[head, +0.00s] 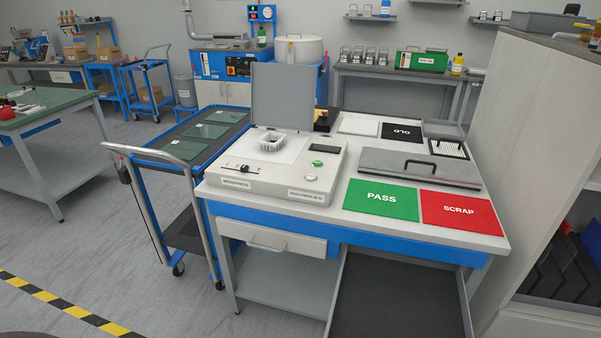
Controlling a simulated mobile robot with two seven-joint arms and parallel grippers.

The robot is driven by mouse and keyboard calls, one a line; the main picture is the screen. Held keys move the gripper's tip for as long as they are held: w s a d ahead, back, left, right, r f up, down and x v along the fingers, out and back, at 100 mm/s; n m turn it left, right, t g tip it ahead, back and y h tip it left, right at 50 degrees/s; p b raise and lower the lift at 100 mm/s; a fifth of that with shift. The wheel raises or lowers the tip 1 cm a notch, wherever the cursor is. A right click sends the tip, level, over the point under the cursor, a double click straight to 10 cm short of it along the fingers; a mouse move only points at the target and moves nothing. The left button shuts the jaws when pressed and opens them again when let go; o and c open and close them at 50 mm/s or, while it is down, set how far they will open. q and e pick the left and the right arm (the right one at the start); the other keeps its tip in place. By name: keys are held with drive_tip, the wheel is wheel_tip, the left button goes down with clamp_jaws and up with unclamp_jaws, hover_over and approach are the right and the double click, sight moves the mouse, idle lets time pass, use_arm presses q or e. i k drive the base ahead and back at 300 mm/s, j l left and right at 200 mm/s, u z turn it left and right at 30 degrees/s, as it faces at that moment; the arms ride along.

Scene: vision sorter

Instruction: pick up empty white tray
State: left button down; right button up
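Neither of my grippers is in view.
The table holds a green PASS mat (381,199), a red SCRAP mat (459,212), a grey case with a black handle (419,168), a black lettered mat (401,133) and a grey tray (444,130). A blue trolley (180,150) stands left. An open drawer (398,300) juts out in front.

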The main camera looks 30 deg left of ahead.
sight(272, 141)
drive_tip(key=z, duration=2.7)
drive_tip(key=k+j+z, duration=0.1)
drive_tip(key=z, duration=0.3)
drive_tip(key=k+z, duration=0.15)
drive_tip(key=z, duration=0.2)
drive_tip(key=k+l+z, duration=0.1)
drive_tip(key=k, duration=1.65)
drive_tip(key=k+u, duration=0.25)
drive_tip(key=k+j+u, duration=0.1)
drive_tip(key=u, duration=0.15)
drive_tip(key=k+u, duration=0.1)
drive_tip(key=u, duration=1.4)
